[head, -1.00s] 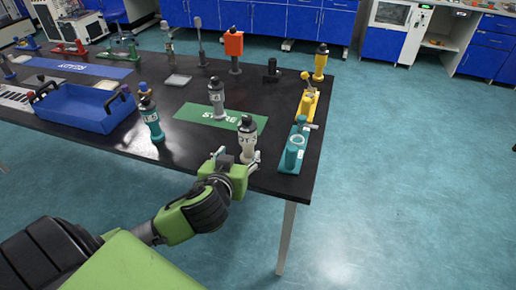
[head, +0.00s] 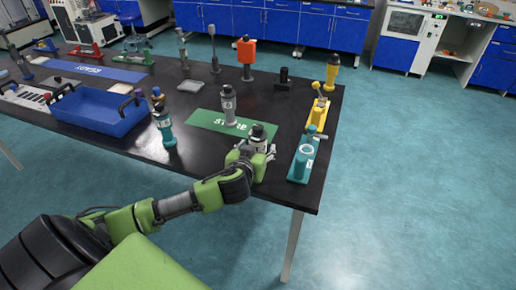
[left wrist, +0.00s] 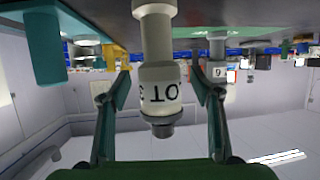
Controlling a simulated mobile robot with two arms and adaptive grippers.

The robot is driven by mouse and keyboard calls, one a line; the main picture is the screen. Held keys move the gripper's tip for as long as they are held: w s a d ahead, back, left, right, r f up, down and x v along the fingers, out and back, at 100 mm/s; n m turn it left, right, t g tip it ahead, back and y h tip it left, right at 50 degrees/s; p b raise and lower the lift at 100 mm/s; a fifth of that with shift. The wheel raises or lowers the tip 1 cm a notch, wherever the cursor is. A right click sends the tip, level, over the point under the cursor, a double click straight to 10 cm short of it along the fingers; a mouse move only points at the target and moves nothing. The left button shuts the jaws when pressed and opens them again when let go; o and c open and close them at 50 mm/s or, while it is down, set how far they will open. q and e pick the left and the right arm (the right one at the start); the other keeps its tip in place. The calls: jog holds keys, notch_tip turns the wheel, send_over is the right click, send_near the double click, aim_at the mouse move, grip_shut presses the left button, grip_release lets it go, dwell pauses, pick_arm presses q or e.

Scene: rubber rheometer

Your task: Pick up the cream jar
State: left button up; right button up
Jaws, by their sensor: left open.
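The cream jar, with a dark cap (head: 258,132) and black lettering, stands upright near the table's front right corner. In the head view my left gripper (head: 258,148) hides most of its body. In the left wrist view, which is upside down, the jar (left wrist: 157,62) stands between the two fingers. The fingers are open, one on each side, with a visible gap to the jar. My right gripper is in neither view.
A teal fixture (head: 302,160) stands close to the right, with a yellow one (head: 317,115) behind it. A grey jar (head: 229,108) stands on the green mat (head: 203,121). A teal jar (head: 165,128) and blue tray (head: 100,125) are to the left.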

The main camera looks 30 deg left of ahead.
pick_arm(q)
jog(key=shift+x, duration=0.9)
jog(key=c, duration=1.3)
jog(key=shift+r, duration=0.1)
jog(key=shift+c, duration=0.2)
